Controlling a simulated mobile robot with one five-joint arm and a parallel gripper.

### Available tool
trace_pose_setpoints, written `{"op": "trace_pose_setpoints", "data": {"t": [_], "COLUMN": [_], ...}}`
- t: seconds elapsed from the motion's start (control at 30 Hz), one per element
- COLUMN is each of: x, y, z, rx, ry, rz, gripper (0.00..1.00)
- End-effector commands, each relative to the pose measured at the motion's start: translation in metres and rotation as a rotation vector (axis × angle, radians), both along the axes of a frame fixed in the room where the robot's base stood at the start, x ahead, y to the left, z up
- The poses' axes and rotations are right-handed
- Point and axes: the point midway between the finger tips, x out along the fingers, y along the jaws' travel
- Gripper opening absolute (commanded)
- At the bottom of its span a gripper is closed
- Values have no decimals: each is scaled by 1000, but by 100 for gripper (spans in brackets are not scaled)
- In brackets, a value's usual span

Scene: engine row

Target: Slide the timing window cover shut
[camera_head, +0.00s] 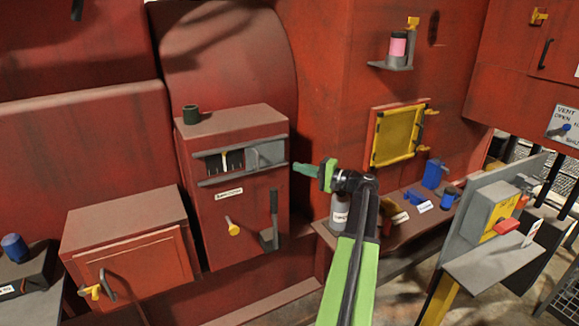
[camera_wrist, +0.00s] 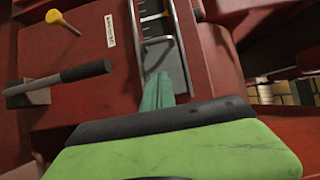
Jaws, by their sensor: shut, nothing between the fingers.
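The timing window cover (camera_head: 265,153) is a grey plate between two horizontal rails on the upper front of a red box. It sits at the right end of the rails. The dark window opening (camera_head: 224,161) with pale marks shows uncovered to its left. In the wrist view the cover (camera_wrist: 159,54) lies just beyond my fingertips, with part of the window above it. My gripper (camera_head: 297,167) has green fingers, shut and empty, at the right end of the rails. The fingers (camera_wrist: 163,92) overlap the cover's near end there; I cannot tell if they touch it.
Below the rails are a yellow knob (camera_head: 233,228) and a dark lever (camera_head: 271,220). A dark cup (camera_head: 191,114) stands on the box top. A yellow-framed panel (camera_head: 397,135) and a shelf with a bottle (camera_head: 339,214) and blue parts lie to the right.

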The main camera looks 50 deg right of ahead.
Motion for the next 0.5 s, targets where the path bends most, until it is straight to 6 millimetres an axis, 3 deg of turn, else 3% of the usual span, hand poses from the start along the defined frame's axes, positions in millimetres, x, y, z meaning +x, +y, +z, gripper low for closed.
{"op": "trace_pose_setpoints", "data": {"t": [0.33, 0.5], "x": [76, 94], "y": [16, 38], "z": [0, -1], "rx": [0, 0], "ry": [1, 1], "rz": [6, 5], "gripper": [0, 0]}}
